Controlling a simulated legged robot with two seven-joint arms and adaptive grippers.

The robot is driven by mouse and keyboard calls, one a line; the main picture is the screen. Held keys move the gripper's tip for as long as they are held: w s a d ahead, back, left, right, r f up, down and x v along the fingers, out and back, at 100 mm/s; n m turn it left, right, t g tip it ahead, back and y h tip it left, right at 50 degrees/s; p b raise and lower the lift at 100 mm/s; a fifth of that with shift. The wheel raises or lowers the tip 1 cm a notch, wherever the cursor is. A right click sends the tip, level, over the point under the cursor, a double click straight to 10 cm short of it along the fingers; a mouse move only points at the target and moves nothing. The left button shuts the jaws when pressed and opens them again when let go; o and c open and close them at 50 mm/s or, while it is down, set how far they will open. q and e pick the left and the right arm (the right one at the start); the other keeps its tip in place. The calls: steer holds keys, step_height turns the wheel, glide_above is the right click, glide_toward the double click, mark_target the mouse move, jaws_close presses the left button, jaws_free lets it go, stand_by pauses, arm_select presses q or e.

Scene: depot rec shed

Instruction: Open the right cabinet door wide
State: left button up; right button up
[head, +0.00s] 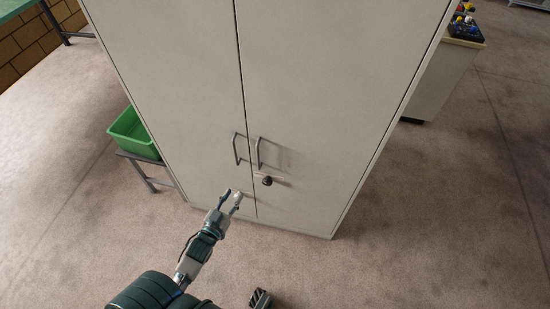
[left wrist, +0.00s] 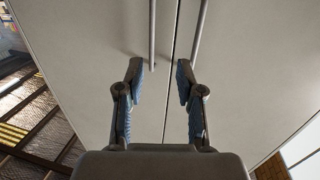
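The tall pale grey cabinet has two doors, both shut, with a narrow seam between them. The right door (head: 310,80) carries a bar handle (head: 259,153) and a dark round lock (head: 267,181) below it. The left door (head: 180,70) has a matching handle (head: 236,149). My left gripper (head: 232,196) is open and empty in front of the doors, near the seam. In the left wrist view its spread fingers (left wrist: 160,76) face the doors. One handle (left wrist: 152,35) shows in line with the finger gap, the other (left wrist: 200,30) beside it; contact is not visible. A dark striped tip (head: 260,299), apparently my right gripper, shows at the bottom edge.
A green bin (head: 133,134) on a low stand (head: 147,172) is left of the cabinet. A pale counter (head: 442,80) with a black tray of coloured items (head: 465,28) stands behind right. The carpet (head: 430,200) right of the cabinet is clear.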

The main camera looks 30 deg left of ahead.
arm_select(q)
step_height(320, 180, up, 2)
steer(key=w, duration=0.1)
steer(key=b, duration=0.2)
glide_toward(264, 151)
steer(key=shift+t, duration=0.3)
steer(key=w, duration=0.2)
steer(key=w+a, duration=0.1)
steer(key=w, duration=0.1)
steer(key=w+f, duration=0.1)
steer(key=w, duration=0.1)
steer(key=shift+a, duration=0.3)
steer(key=shift+w+d+r, duration=0.2)
steer(key=shift+d+r, duration=0.1)
steer(key=shift+d, duration=0.25)
steer(key=shift+a+f, duration=0.1)
steer(key=shift+a, duration=0.25)
steer(key=c, duration=0.6)
steer(key=shift+a+f, duration=0.1)
steer(key=shift+a, duration=0.1)
jaws_close()
arm_select(e)
steer(key=w+a+r+t+y, duration=0.1)
steer(key=w+r+t, duration=0.1)
steer(key=w+t, duration=0.2)
steer(key=w, duration=0.3)
steer(key=shift+w+a+r, duration=0.15)
steer(key=shift+a+r, duration=0.15)
steer(key=shift+r, duration=0.05)
